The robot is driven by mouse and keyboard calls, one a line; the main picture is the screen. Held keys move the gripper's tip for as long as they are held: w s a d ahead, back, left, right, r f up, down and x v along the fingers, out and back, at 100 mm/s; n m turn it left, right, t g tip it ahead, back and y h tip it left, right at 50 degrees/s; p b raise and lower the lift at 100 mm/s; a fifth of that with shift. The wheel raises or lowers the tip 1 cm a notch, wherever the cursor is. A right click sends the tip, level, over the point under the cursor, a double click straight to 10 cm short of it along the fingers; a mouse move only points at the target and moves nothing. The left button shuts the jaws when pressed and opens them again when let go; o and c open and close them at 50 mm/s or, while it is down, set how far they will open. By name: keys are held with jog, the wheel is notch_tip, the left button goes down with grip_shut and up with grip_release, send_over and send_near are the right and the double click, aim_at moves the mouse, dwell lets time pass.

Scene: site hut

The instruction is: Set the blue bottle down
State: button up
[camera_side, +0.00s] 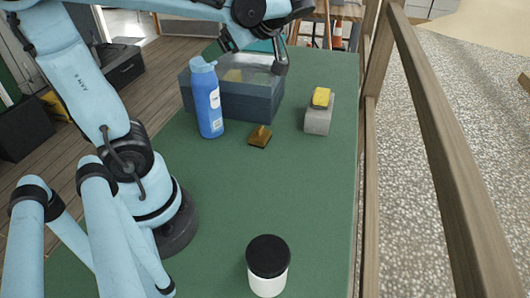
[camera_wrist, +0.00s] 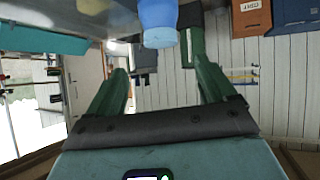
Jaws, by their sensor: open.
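The blue bottle (camera_side: 208,105) stands upright on the green table (camera_side: 245,200), with its light blue cap up. It is in front of the left part of a dark grey box. In the wrist view the light blue cap (camera_wrist: 160,37) and part of the bottle show at the top edge, beyond the fingertips. My gripper (camera_wrist: 160,66) is open, its two green fingers apart with nothing between them. In the side view the wrist is above the box, to the upper right of the bottle, and the fingertips are hard to make out there.
The grey box (camera_side: 252,104) is open-topped. A small brown wedge-like piece (camera_side: 260,136) lies right of the bottle. A grey block (camera_side: 317,119) carries a yellow item (camera_side: 321,97). A white jar with black lid (camera_side: 267,260) stands near the front. The table's middle is clear; a wooden rail (camera_side: 440,150) runs along the right.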

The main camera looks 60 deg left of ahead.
jog(key=w+d+f+m+t+h, duration=0.2)
jog(key=d+f+m+t+h, duration=0.3)
jog(key=m, duration=0.6)
jog(key=w+d+f+m+t+h, duration=0.2)
jog(key=d+f+m+t+h, duration=0.3)
jog(key=d+m, duration=0.5)
jog(key=shift+w+f+m+t, duration=0.2)
jog(key=shift+w+m+t, duration=0.3)
jog(key=shift+m, duration=0.7)
